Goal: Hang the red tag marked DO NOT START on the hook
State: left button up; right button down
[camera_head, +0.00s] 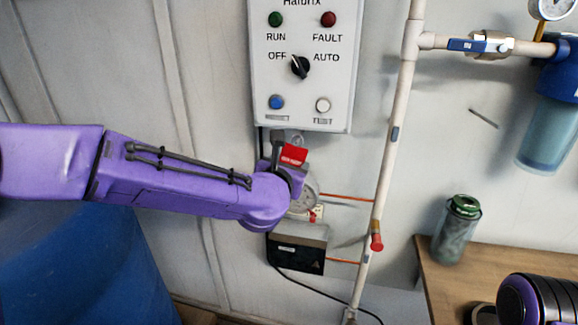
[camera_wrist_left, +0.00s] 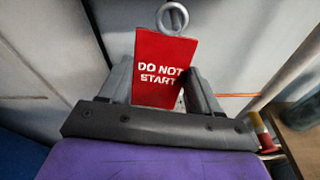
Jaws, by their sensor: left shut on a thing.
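The red tag (camera_head: 293,155) is held by my left gripper (camera_head: 285,165), below the control panel in the head view. In the left wrist view the tag (camera_wrist_left: 164,52) stands upright between the two fingers, its white words DO NOT START facing the camera. A metal ring (camera_wrist_left: 172,18) is at its top edge. My left gripper (camera_wrist_left: 160,84) is shut on the lower part of the tag. A thin grey peg (camera_head: 483,118) sticks out from the wall at right, well apart from the tag; it may be the hook.
The control panel (camera_head: 303,60) is above the gripper. A round gauge (camera_head: 304,198) and a dark box (camera_head: 297,247) are behind and below it. A white vertical pipe (camera_head: 392,150) stands between tag and peg. A blue filter (camera_head: 550,120) and green jar (camera_head: 456,230) are at right.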

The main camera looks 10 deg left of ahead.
pick_arm(q)
jog(key=o, duration=1.1)
